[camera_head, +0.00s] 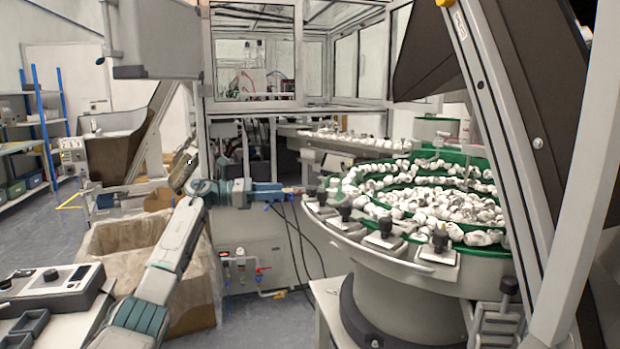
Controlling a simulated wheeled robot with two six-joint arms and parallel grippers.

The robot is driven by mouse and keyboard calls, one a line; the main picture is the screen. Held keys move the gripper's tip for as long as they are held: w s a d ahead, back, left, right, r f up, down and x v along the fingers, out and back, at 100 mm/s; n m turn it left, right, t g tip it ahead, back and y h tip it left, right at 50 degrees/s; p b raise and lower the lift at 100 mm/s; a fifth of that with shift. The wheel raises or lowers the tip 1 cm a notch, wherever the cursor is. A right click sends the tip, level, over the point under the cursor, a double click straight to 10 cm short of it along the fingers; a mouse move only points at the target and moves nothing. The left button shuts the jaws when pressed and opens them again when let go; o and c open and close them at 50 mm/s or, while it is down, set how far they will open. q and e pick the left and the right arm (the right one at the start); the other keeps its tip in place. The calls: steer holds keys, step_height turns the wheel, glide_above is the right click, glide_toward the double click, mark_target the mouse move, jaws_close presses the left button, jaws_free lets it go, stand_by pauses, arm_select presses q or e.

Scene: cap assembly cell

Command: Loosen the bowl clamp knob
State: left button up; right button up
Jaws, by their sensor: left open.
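The feeder bowl (468,262) is a large round grey drum with a green inside, full of white caps. Several black clamp knobs sit on small plates along its near rim; one knob (345,211) is at the left, and another knob (440,240) is nearer the front. My left arm comes in from the lower left, bends, and reaches right towards the bowl's left edge. My left gripper (297,190) is open beside the leftmost clamp knob (321,196). It is small in view, and I cannot tell whether its fingers touch the knob. My right gripper is not in view.
A cardboard box (125,245) with a liner stands below my left arm. A control box (52,283) with a knob is at the lower left. Grey frame posts and a dark chute (530,90) block the right side. A linear track (330,140) with caps runs behind the bowl.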

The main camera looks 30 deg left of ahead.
mark_target(312, 188)
arm_select(q)
steer(key=p+x, duration=0.1)
steer(key=x, duration=0.8)
steer(key=shift+w+d+p, duration=0.15)
steer(key=shift+w+p, duration=0.05)
steer(key=shift+p, duration=0.15)
steer(key=shift+w+d+f, duration=0.1)
steer(key=shift+w+d, duration=0.35)
steer(key=shift+d, duration=0.05)
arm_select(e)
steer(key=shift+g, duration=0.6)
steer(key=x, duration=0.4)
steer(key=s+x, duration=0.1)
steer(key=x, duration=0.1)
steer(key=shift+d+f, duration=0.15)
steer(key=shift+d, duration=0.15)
arm_select(q)
steer(key=c, duration=0.9)
steer(key=shift+c, duration=0.2)
